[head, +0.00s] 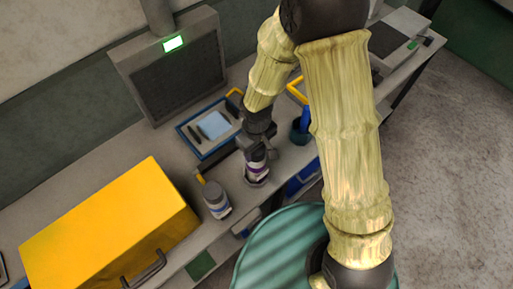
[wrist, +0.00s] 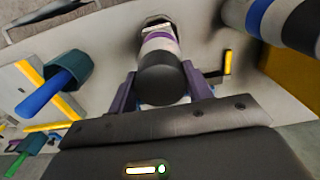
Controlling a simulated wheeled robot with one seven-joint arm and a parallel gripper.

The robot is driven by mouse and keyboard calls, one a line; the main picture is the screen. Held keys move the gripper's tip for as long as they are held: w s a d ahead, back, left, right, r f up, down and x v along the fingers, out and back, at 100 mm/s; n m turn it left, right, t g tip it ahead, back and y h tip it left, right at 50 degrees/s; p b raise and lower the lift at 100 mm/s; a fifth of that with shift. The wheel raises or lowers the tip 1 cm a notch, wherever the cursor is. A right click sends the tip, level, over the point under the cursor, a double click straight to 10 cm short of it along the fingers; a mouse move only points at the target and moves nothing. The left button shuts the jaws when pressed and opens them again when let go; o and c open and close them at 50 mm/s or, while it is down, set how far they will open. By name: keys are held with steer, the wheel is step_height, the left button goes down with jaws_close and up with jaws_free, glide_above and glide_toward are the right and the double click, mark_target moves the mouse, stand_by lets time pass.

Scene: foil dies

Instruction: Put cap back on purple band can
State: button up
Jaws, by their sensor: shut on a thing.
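The purple band can (head: 258,170) stands upright on the grey bench below my gripper (head: 257,153). In the wrist view its white body and purple band (wrist: 159,40) show beyond a dark round cap (wrist: 163,80). My gripper (wrist: 161,76) has its two purple-grey fingers on either side of the dark cap and is shut on it. The cap is in line with the can and looks close against it; I cannot tell whether it is seated. My arm and gripper hide part of the can in the head view.
A second can with a blue band (head: 216,199) stands left of the purple band can. A yellow case (head: 110,225) is further left. A blue-rimmed tray (head: 190,142) lies behind. A teal cup (head: 299,133) with a blue-handled item stands right. A yellow-handled tool (wrist: 228,62) is close by.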

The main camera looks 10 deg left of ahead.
stand_by(0.3)
steer(key=o, duration=1.6)
steer(key=shift+c, duration=0.2)
steer(key=shift+r, duration=0.1)
steer(key=shift+r+p, duration=2.8)
steer(key=shift+r, duration=0.65)
jaws_close()
